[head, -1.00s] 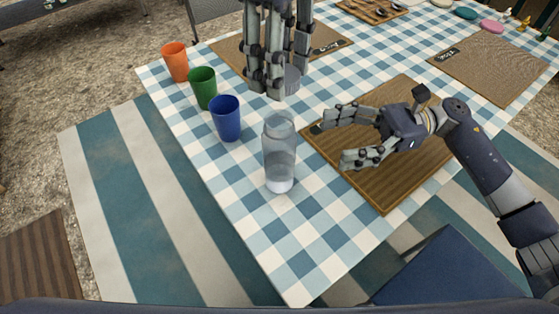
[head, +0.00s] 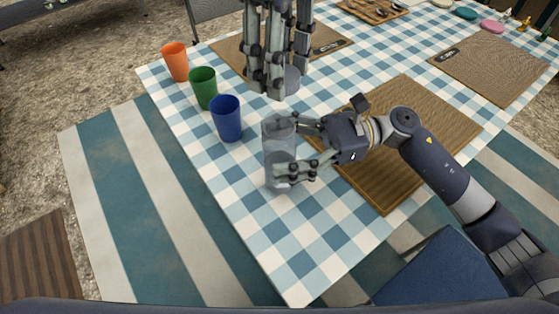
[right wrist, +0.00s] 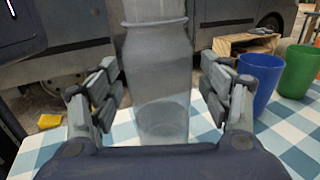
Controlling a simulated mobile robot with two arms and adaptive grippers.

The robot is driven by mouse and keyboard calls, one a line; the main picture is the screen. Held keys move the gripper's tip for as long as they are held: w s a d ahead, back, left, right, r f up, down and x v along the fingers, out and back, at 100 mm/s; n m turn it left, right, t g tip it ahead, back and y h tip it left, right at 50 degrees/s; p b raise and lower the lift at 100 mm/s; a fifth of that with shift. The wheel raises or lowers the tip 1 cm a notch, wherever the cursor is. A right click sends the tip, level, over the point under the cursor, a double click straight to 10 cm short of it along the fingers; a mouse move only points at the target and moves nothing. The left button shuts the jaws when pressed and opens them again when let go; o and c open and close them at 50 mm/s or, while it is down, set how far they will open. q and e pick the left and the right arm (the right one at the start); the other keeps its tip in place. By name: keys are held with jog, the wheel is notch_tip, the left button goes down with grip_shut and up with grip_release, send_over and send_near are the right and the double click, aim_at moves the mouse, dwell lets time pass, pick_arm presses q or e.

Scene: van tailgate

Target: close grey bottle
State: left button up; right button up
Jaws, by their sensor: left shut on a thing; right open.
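The grey bottle (head: 277,155) is clear and stands upright on the checked cloth, with an open top. It also fills the middle of the right wrist view (right wrist: 158,75). My right gripper (head: 292,150) is open, with its fingers on both sides of the bottle; in the right wrist view gaps show between fingers and bottle. My left gripper (head: 280,85) hangs above and slightly behind the bottle, shut on a grey round piece, the cap (head: 291,80), which is partly hidden by the fingers.
A blue cup (head: 226,118), a green cup (head: 203,88) and an orange cup (head: 175,62) stand in a row left of the bottle. A wooden board (head: 400,180) lies under my right arm. The cloth in front of the bottle is clear.

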jog(key=shift+c, duration=0.3)
jog(key=c, duration=1.6)
pick_arm(q)
jog(key=shift+a+f, duration=0.15)
jog(key=shift+f, duration=2.35)
pick_arm(e)
jog(key=shift+o, duration=0.2)
pick_arm(q)
jog(key=shift+f, duration=0.9)
jog(key=shift+f, duration=0.55)
pick_arm(e)
grip_shut()
